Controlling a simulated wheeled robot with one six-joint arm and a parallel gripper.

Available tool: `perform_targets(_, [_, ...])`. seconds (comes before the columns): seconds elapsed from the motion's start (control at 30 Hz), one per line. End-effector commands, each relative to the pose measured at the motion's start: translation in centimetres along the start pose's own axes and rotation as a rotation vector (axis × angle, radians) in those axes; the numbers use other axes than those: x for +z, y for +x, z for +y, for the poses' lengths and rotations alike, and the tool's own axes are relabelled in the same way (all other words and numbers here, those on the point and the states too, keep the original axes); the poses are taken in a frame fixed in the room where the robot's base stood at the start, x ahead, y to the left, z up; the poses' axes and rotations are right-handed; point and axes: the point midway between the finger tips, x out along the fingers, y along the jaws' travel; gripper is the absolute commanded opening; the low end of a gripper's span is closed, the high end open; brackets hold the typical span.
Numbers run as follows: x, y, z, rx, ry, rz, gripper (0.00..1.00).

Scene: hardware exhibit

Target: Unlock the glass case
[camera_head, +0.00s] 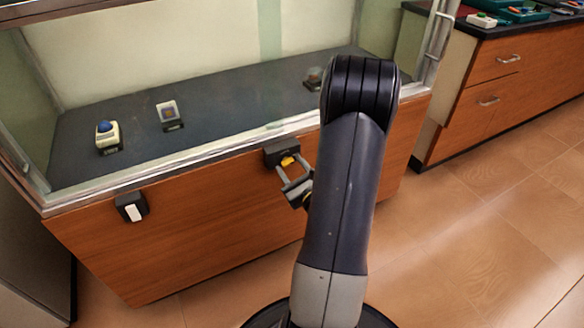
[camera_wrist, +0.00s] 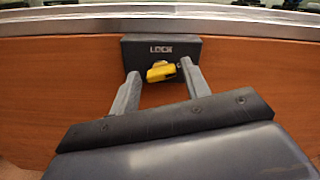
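The glass case (camera_head: 150,168) has a wooden base and a glass top, and fills the left and middle of the head view. A dark lock box marked LOCK (camera_wrist: 160,48) is on its wooden front; it also shows in the head view (camera_head: 276,153). A yellow key or knob (camera_wrist: 165,70) sticks out of the lock, lying near sideways with a slight tilt. My gripper (camera_wrist: 160,72) is open, one finger on each side of the yellow piece. The right finger looks very close to it; I cannot tell if they touch. A small gap shows at the left finger.
A dark box with a white switch (camera_head: 132,207) is on the case front to the left. Inside the case stand a blue-button device (camera_head: 107,135) and a small device (camera_head: 169,115). A wooden cabinet (camera_head: 497,85) stands at right. The tiled floor there is clear.

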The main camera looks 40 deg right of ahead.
Motion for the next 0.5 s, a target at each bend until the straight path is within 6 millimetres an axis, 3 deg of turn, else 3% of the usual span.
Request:
perform_targets(0.4, [-0.01,-0.03,0.01,0.0,0.0,0.0,0.1])
perform_targets(0.5, [-0.01,-0.03,0.01,0.001,0.007,0.0,0.1])
